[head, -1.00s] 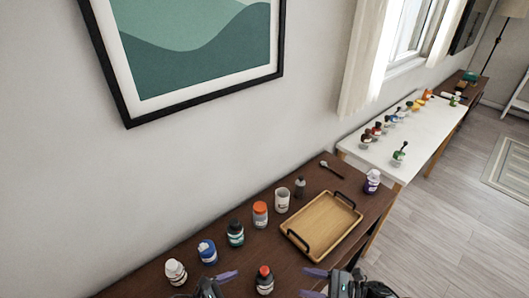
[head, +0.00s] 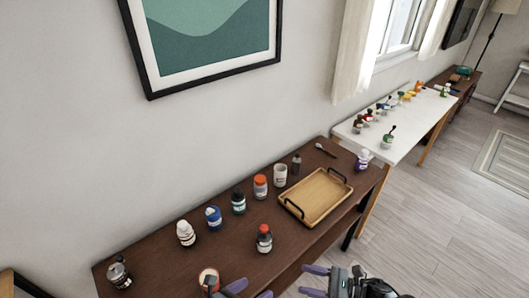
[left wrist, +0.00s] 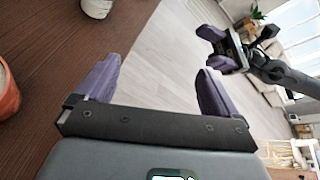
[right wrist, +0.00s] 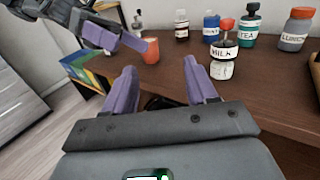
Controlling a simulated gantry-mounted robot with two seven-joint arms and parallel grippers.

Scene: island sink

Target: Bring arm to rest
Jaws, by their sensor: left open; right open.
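My left gripper (head: 225,288) is at the bottom of the head view, over the front edge of the dark table (head: 165,270), near an orange cup (head: 208,275). In the left wrist view its two purple fingers (left wrist: 158,90) are spread, with only floor and table edge between them. My right gripper (head: 315,282) is to the right, in front of the table and over the floor. In the right wrist view its fingers (right wrist: 163,88) are apart and empty, facing the table front.
A wooden tray (head: 291,206) with black handles sits on the table's right part. Several bottles stand in a row along the back. A dark-lidded jar (head: 119,275) stands at the left end. A white table (head: 400,140) with paint jars stands beyond.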

